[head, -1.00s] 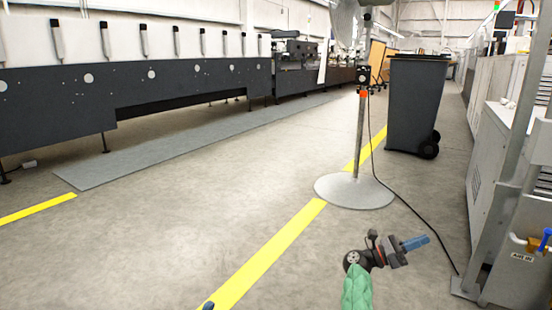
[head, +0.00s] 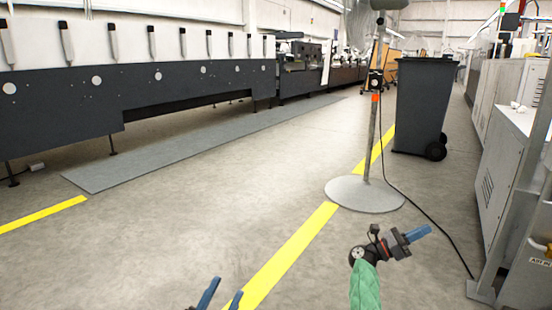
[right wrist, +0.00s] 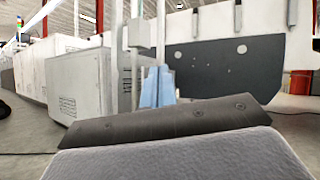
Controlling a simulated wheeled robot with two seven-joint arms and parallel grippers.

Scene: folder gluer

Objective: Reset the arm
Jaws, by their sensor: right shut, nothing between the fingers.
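My right gripper (head: 418,233) is in the lower right of the head view, above the floor, with its blue fingers together and nothing between them. Its sleeve is green. The blue fingers also show close together in the right wrist view (right wrist: 158,87). My left gripper (head: 227,287) shows only at the bottom edge of the head view. Its two blue fingers stand apart with nothing visible between them. The rest of the left arm is out of the picture.
A stand with a round grey base (head: 365,194) and a trailing black cable (head: 437,229) is beyond my right gripper. A dark wheeled bin (head: 422,105) stands behind it. Pale cabinets (head: 505,175) line the right; a long machine (head: 190,85) lines the left.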

